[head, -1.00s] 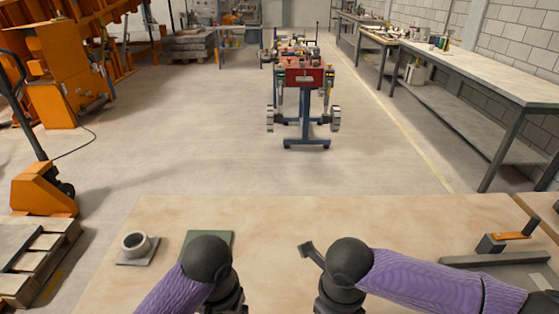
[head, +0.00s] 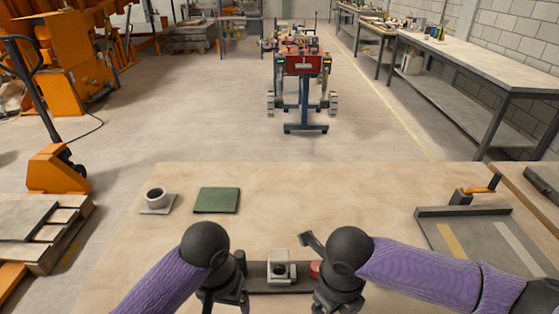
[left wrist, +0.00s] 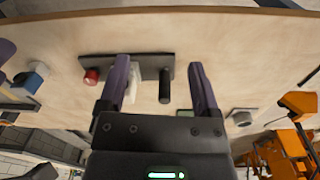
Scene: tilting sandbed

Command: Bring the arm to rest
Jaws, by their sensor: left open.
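My left gripper (left wrist: 159,64) is open in the left wrist view, with two purple fingers apart. A dark base plate (left wrist: 110,62) shows beyond them, with a red knob (left wrist: 91,76), a pale block partly behind one finger, and a black cylinder (left wrist: 165,86) between the fingers. I see no object clasped. In the head view the left gripper (head: 224,294) hangs low at the left of the plate, its fingertips hidden. My right gripper (head: 338,298) is at the plate's right end, its jaws not clear. The pale block (head: 281,268) with a round opening stands between them.
A grey tray (head: 428,238) with yellow and white strips lies right, beside an orange-handled crank (head: 480,191). A green plate (head: 217,200) and a grey ring on a base (head: 157,199) lie back left. The middle of the wooden table (head: 330,200) is clear.

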